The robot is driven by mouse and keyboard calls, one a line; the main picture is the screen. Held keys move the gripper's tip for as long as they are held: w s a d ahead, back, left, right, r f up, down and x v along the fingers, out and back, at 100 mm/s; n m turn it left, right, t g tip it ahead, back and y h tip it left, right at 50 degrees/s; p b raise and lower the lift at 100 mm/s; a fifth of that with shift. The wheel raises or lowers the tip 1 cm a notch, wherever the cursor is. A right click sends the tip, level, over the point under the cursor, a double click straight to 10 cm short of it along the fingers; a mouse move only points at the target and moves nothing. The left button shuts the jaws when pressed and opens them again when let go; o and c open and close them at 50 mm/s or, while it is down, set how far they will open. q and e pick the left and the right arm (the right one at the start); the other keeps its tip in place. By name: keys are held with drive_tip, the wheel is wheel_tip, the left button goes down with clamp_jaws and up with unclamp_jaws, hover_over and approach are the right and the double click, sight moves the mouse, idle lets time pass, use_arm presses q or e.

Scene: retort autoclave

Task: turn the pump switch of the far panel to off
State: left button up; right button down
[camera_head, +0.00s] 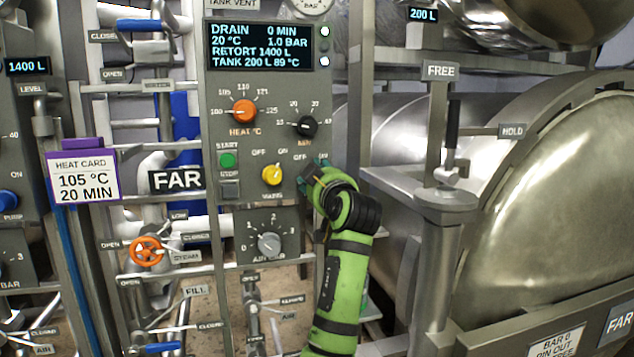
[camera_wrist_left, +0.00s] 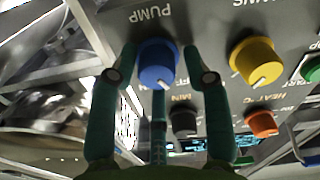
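The pump switch is a round blue knob (camera_wrist_left: 157,64) with a white pointer line, under an upside-down PUMP label in the left wrist view. Its pointer faces the lower edge of that view, slightly right. My left gripper (camera_wrist_left: 160,74) has its fingers on either side of the knob, very close to it; firm contact does not show. In the head view my left gripper (camera_head: 318,183) is at the lower right of the far panel (camera_head: 222,110) and hides the pump knob. My right gripper is not in view.
The yellow mains knob (camera_head: 272,175) sits just left of my gripper. Above are the black knob (camera_head: 306,127) and orange heat knob (camera_head: 243,110); below is the grey air knob (camera_head: 268,244). A metal post (camera_head: 430,260) and retort vessel (camera_head: 560,200) stand on the right.

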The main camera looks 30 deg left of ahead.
use_arm(q)
drive_tip(key=shift+f, duration=0.2)
drive_tip(key=v, duration=1.2)
